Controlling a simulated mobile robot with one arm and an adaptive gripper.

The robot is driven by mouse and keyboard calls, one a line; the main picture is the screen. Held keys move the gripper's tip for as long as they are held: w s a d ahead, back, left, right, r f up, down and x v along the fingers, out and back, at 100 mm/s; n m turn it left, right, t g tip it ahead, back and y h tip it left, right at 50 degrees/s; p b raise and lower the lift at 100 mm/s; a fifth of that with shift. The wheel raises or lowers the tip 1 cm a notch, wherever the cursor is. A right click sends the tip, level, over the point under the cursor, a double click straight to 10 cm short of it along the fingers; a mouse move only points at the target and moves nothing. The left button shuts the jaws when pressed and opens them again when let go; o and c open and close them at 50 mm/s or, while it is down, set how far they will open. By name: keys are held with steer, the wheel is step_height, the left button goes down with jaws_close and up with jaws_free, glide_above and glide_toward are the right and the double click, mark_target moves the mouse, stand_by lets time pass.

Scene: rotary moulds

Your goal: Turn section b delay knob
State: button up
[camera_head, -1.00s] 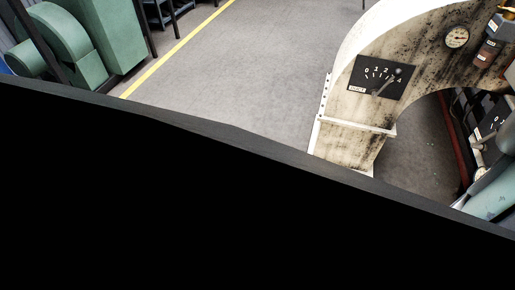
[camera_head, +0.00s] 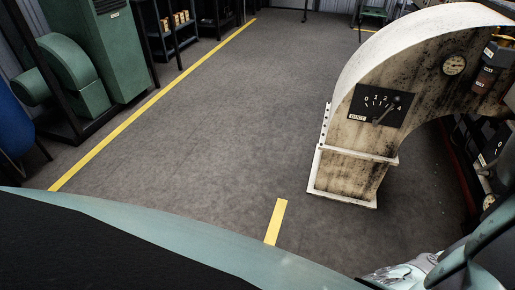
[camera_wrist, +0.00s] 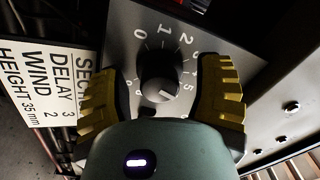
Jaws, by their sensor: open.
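The knob (camera_wrist: 158,84) is round and black, on a dark dial plate (camera_wrist: 180,22) with white numbers around it, in the wrist view. A white label (camera_wrist: 45,85) to its left reads "DELAY 3", "WIND 2", "HEIGHT 35 mm" under a line starting "SEC"; the section letter is hidden. My gripper (camera_wrist: 164,72) is open, with one yellow-and-black finger on each side of the knob. Gaps show between the fingers and the knob. The knob's lower edge is close to my gripper's body. I cannot pick out this knob in the head view.
In the head view, a stained cream duct (camera_head: 351,173) carries a separate black dial (camera_head: 377,105) with a pointer and a round gauge (camera_head: 454,65). Green machinery (camera_head: 122,45) and dark shelving stand at the left. Open grey floor with yellow lines lies between. Bolts show right of the plate in the wrist view.

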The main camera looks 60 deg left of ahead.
jaws_close()
stand_by(0.7)
